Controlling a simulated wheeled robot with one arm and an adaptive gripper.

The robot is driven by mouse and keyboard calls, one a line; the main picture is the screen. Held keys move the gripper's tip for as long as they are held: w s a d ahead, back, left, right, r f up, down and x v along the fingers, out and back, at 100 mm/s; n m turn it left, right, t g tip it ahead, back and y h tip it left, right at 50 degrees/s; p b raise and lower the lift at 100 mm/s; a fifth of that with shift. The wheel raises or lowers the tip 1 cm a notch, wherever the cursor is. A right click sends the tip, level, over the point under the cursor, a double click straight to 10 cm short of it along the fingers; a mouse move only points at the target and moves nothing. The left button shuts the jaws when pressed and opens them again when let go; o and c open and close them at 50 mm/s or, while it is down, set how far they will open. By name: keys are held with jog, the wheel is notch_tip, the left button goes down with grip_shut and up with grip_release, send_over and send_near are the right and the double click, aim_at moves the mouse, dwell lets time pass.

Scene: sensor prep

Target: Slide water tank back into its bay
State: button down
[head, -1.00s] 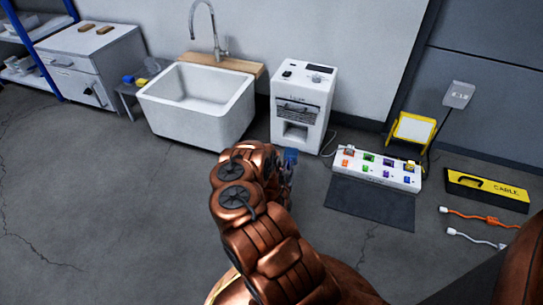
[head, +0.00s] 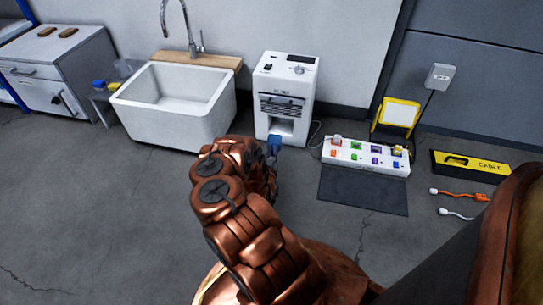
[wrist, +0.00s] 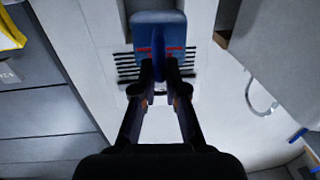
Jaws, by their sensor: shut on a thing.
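The blue water tank (head: 275,145) is in front of the white machine (head: 301,85), low down near the bay opening (head: 282,125). It overlaps the bay's lower edge in the head view; I cannot tell whether it touches. In the wrist view the tank (wrist: 160,32) is at the top centre, before the machine's dark vent slots. My gripper (wrist: 160,72) is shut on the tank's narrow blue handle part. In the head view my gripper (head: 271,160) is mostly hidden behind my copper arm. The bay is not clearly seen in the wrist view.
A white sink (head: 130,105) stands left of the machine. A white power strip (head: 345,158), a dark mat (head: 362,190), a yellow stand (head: 377,130) and a yellow cable case (head: 470,165) are to the right. A cord runs beside the machine. Floor at front left is clear.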

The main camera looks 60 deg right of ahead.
jog(key=shift+w+d+f+b, duration=0.25)
jog(key=shift+d+b, duration=0.2)
jog(key=shift+d, duration=0.4)
jog(key=shift+w+d+f+b, duration=0.2)
jog(key=shift+w+d+b, duration=0.2)
jog(key=shift+d, duration=0.4)
jog(key=shift+w+d+f+b, duration=0.25)
jog(key=shift+d+b, duration=0.2)
jog(key=shift+d, duration=0.4)
jog(key=s+b+x, duration=0.1)
jog(key=b+x, duration=0.2)
jog(key=x, duration=0.8)
jog(key=shift+d, duration=0.4)
jog(key=shift+f, duration=0.1)
jog(key=shift+s+a, duration=0.1)
jog(key=shift+a, duration=0.1)
jog(key=shift+f, duration=0.75)
jog(key=c, duration=1.1)
grip_release()
jog(key=shift+c, duration=0.2)
